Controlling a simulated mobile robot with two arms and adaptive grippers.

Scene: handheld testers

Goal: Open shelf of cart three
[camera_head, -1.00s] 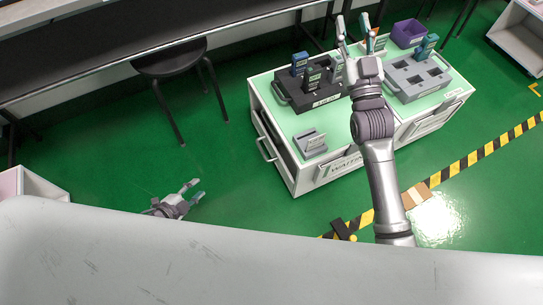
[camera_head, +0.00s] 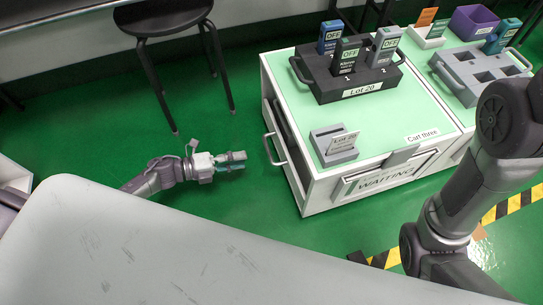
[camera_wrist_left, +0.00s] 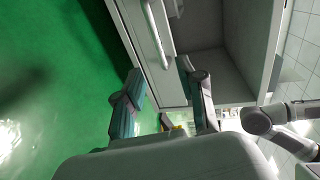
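Cart three (camera_head: 395,165) is a white cart with a pale green top, labelled "Cart three", with a "WAITING" sign on its front. A pale handle (camera_head: 274,150) stands out from a panel on its left side. That handle (camera_wrist_left: 157,32) and panel (camera_wrist_left: 150,65) also show in the left wrist view, beside a grey hollow (camera_wrist_left: 218,72) in the cart. My left gripper (camera_head: 244,160) is just left of the handle, apart from it and empty. In the wrist view its two fingers (camera_wrist_left: 160,72) are spread, so it is open. My right gripper is out of view.
A black stool (camera_head: 165,18) is at back left. Green floor (camera_head: 235,115) is clear around my left gripper.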

